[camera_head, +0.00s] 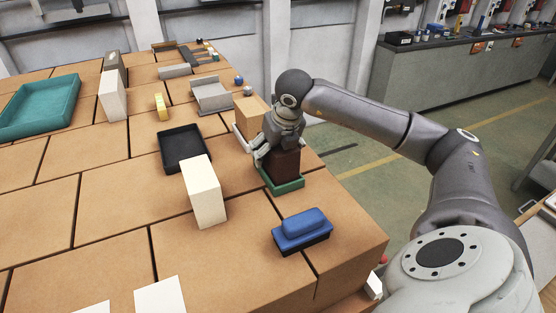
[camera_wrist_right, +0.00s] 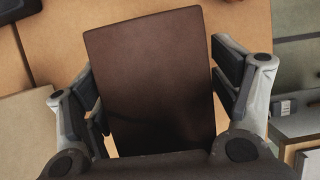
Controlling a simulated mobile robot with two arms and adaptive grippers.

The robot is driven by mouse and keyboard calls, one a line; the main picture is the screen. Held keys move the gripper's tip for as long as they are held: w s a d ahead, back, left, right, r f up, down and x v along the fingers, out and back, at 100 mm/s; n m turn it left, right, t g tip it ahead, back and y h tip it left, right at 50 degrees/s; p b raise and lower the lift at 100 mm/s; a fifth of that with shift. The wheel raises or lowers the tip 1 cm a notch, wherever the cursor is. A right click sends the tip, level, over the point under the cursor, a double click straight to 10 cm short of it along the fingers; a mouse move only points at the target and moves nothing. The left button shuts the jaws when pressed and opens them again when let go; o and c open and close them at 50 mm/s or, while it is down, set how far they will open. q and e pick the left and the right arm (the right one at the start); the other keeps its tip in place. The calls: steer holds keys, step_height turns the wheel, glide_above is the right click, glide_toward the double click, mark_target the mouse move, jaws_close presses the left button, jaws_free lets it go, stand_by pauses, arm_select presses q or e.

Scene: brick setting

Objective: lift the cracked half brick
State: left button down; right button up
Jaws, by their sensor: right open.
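A dark brown brick (camera_head: 286,163) stands in a small green tray (camera_head: 286,187) near the right edge of the brick-topped surface. No crack shows on the faces I see, so I cannot tell if it is the cracked half brick. My right gripper (camera_head: 276,142) is over it from above, open. In the right wrist view the brown brick (camera_wrist_right: 152,70) lies between the two spread fingers, with a gap at the right finger; contact on the left is unclear. My left gripper is not in view.
A blue-topped brush-like block (camera_head: 302,230) lies in front of the tray. A white upright block (camera_head: 204,191) and a black tray (camera_head: 183,145) stand to the left. An orange-tan block (camera_head: 250,116) is close behind the gripper. A teal tray (camera_head: 40,122) is far left.

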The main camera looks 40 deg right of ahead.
steer(key=shift+f, duration=0.1)
steer(key=shift+c, duration=0.5)
steer(key=c, duration=1.3)
